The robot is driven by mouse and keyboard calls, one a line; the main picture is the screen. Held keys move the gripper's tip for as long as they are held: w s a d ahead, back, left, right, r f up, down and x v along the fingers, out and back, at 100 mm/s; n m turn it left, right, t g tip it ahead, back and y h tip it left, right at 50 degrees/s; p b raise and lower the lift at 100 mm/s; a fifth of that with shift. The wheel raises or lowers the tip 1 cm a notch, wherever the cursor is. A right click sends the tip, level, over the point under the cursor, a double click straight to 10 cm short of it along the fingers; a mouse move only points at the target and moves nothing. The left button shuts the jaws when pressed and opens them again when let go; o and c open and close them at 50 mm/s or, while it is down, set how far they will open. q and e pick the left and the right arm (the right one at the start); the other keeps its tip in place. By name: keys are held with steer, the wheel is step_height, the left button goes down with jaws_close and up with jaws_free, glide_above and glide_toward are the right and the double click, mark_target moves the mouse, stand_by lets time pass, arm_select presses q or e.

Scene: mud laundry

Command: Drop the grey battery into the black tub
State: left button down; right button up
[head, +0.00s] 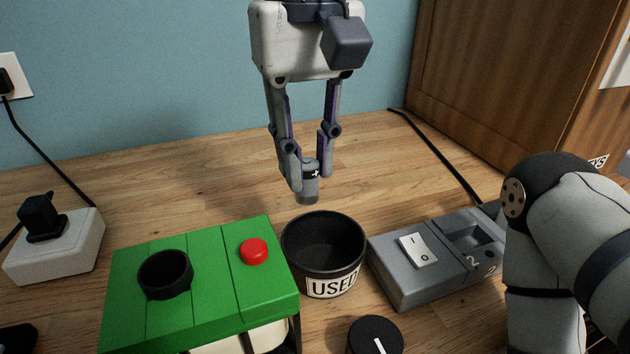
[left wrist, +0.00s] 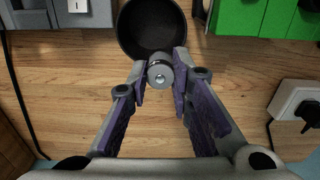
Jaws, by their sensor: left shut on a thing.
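My left gripper (head: 308,182) is shut on the grey battery (head: 308,190), which hangs upright between its fingertips with a plus mark showing. The battery looks to be above the table, at the far side of the black tub (head: 352,267). The tub has a label reading USED and its visible inside looks empty. In the left wrist view the gripper (left wrist: 160,75) pinches the battery (left wrist: 160,76), whose round end faces the camera and overlaps the near rim of the tub (left wrist: 150,25). My right gripper is not in view; one of my arm's links shows at the right.
A green box (head: 205,280) with a black ring (head: 165,274) and a red button (head: 254,251) stands left of the tub. A grey switch unit (head: 440,262) stands to the right. A black knob (head: 375,338) is in front. A white socket block (head: 55,248) is far left.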

mark_target(309, 204)
arm_select(q)
steer(key=shift+s+f, duration=0.15)
steer(key=shift+f, duration=0.9)
steer(key=shift+s+f, duration=0.2)
steer(key=shift+f, duration=0.8)
steer(key=shift+s+f, duration=0.15)
steer(key=shift+f, duration=0.9)
steer(key=c, duration=1.4)
jaws_free()
steer(key=shift+o, duration=0.2)
step_height(309, 204, up, 12)
steer(key=shift+r, duration=0.1)
